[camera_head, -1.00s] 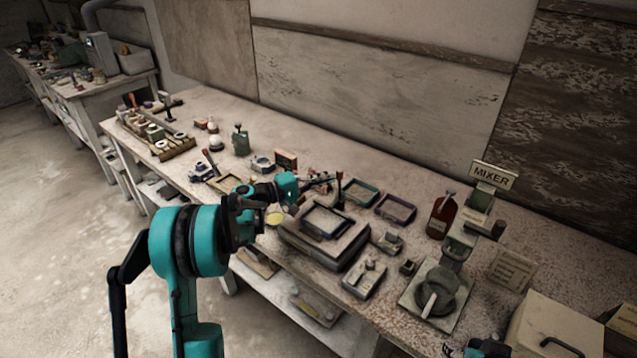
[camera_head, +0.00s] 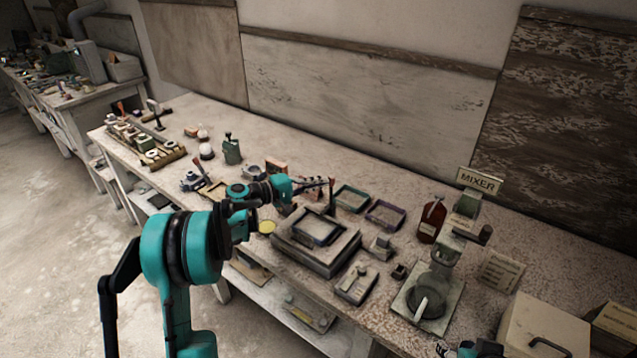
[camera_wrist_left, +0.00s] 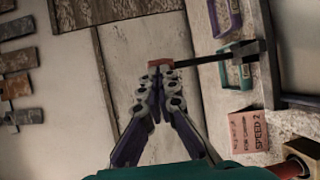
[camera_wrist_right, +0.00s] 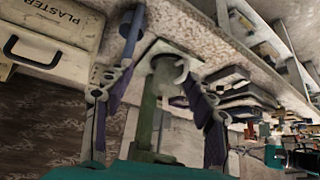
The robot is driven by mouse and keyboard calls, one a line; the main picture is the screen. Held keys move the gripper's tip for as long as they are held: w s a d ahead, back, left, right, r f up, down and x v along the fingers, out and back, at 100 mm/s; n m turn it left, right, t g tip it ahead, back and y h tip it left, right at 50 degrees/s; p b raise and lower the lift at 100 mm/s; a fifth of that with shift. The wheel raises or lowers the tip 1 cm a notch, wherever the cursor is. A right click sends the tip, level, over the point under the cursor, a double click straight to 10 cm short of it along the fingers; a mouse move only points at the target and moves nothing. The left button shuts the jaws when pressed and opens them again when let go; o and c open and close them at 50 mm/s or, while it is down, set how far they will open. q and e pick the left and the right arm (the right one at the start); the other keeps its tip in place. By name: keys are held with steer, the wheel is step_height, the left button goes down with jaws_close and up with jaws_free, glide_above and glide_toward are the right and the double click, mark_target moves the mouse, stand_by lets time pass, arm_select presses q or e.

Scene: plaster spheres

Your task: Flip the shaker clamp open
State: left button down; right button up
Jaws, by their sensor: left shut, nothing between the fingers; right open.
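The shaker (camera_head: 348,247) is a grey box with a framed tray (camera_head: 318,229) on top. Its clamp appears to be the dark lever with a red-brown tip (camera_head: 332,188) at the back of the box. In the left wrist view the lever (camera_wrist_left: 212,55) is a dark bar ending in that red-brown tip. My left gripper (camera_head: 326,183) is at the lever's tip, shut and empty. In its wrist view the closed fingertips (camera_wrist_left: 160,72) overlap the tip; contact cannot be told. My right gripper (camera_wrist_right: 155,88) is open near the mixer, mostly out of the head view.
Purple (camera_head: 385,214) and teal (camera_head: 352,199) trays lie behind the shaker. A pink "SPEED 2" card (camera_wrist_left: 250,131) shows in the left wrist view. The mixer (camera_head: 428,295), a brown bottle (camera_head: 431,220) and a plaster box (camera_head: 540,333) stand to the right.

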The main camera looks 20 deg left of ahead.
arm_select(q)
steer(key=w+d+n+g+y+p, duration=0.2)
steer(key=w+d+g+y+p, duration=0.1)
steer(key=w+g+p, duration=0.3)
steer(key=shift+w+f+n+g+y+p, duration=0.35)
steer(key=shift+w+y+p, duration=0.35)
steer(key=shift+w+p, duration=0.55)
steer(key=shift+s, duration=0.15)
steer(key=p+v, duration=0.3)
steer(key=v, duration=1.1)
steer(key=shift+s+f, duration=0.15)
steer(key=shift+s, duration=0.05)
